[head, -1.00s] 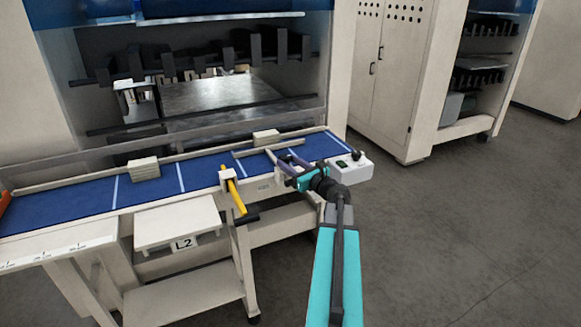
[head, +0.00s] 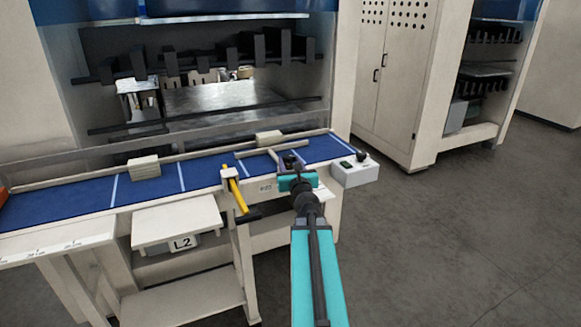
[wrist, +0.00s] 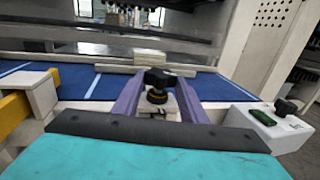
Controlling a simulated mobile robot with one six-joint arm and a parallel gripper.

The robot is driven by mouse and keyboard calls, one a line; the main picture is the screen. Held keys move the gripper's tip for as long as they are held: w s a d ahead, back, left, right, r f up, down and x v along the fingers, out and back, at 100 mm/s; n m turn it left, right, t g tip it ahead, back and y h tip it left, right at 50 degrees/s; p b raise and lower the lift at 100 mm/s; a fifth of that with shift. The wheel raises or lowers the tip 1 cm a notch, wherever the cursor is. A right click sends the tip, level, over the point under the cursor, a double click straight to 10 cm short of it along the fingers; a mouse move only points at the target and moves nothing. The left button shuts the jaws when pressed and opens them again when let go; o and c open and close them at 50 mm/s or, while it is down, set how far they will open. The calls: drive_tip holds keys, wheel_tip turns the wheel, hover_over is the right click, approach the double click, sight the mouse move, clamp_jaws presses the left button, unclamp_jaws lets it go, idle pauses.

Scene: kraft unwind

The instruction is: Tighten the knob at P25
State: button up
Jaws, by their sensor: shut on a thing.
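A black lobed knob (wrist: 158,78) with a yellow ring below it stands upright on a pale mount at the near edge of the blue table. My gripper (wrist: 160,84) has its two purple fingers on either side of the knob, shut on it. In the head view my gripper (head: 292,160) reaches the table's front edge near its right end, and its teal body hides most of the mount. A small label (head: 265,188) on the front rail, left of the gripper, is too small to read surely.
A yellow-handled clamp lever (head: 236,194) sticks out left of my gripper. A white control box (head: 353,174) with a green switch and a black knob is close on the right. Pale blocks (head: 144,168) lie on the table. The floor at right is clear.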

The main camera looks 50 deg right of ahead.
sight(287, 162)
drive_tip(key=shift+w+a+r+m+g+h+b, duration=0.1)
drive_tip(key=shift+w+m+g+h+b, duration=0.05)
drive_tip(key=shift+m+g+h+b, duration=0.65)
drive_tip(key=shift+w+a+f+m+g+h+b, duration=0.1)
drive_tip(key=shift+w+a+m+g+h+b, duration=0.05)
drive_tip(key=shift+m+g+h+b, duration=0.6)
drive_tip(key=shift+w+a+r+m+g+h+b, duration=0.15)
drive_tip(key=shift+m+g+h+b, duration=0.4)
drive_tip(key=shift+g+h, duration=0.4)
drive_tip(key=shift+w+r+m+g+h+b, duration=0.1)
drive_tip(key=shift+m+g+h+b, duration=0.35)
drive_tip(key=shift+m+g, duration=0.35)
drive_tip(key=o, duration=1.1)
drive_tip(key=shift+a, duration=0.1)
drive_tip(key=shift+c, duration=0.2)
drive_tip(key=shift+s+a+f, duration=0.15)
drive_tip(key=shift+s+f, duration=0.05)
drive_tip(key=shift+b+v, duration=0.55)
drive_tip(key=shift+v, duration=1.65)
drive_tip(key=shift+a+f+b, duration=0.1)
drive_tip(key=shift+b, duration=0.85)
